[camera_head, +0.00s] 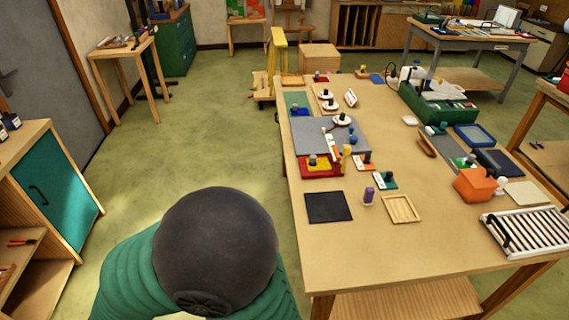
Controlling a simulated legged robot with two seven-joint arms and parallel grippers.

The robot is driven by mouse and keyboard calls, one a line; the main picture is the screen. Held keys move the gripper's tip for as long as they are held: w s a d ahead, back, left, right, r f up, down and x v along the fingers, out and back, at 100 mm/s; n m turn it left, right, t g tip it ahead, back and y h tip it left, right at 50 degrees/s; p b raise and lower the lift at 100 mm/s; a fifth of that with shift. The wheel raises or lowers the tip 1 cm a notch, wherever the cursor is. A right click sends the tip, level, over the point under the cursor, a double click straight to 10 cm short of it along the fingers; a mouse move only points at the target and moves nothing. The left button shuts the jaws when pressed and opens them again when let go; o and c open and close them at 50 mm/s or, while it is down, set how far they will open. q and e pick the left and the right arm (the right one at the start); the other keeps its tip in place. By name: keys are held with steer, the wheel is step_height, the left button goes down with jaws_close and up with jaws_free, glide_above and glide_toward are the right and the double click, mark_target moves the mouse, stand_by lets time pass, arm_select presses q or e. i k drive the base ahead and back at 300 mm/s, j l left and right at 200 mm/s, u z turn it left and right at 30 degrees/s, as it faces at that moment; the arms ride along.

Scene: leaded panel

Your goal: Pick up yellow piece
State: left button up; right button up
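The long wooden worktable (300,262) stands at the centre right. A small yellow upright piece (346,157) stands near its left side, by the grey panel (306,138). A flat yellow piece (325,165) with a dark knob lies on a red piece (308,171) just left of it. I cannot tell which of these the task names. Neither of my grippers is in view.
A large dark ball shape (217,245) over a green ribbed body (128,275) fills the lower left foreground. A black square (328,207), a purple piece (368,195), a wooden tray (387,211), an orange block (474,185) and a slatted rack (528,232) occupy the near tabletop.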

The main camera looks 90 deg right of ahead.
mark_target(314, 164)
steer(key=i+l+z, duration=0.2)
steer(key=i+z, duration=0.25)
steer(key=i+l+z, duration=0.1)
steer(key=i+z, duration=0.15)
steer(key=z, duration=0.2)
steer(key=i+z, duration=0.4)
steer(key=i+j+z, duration=0.25)
steer(key=z, duration=0.2)
steer(key=i+j+z, duration=0.25)
steer(key=z, duration=0.2)
steer(key=i+j, duration=0.05)
steer(key=i, duration=0.05)
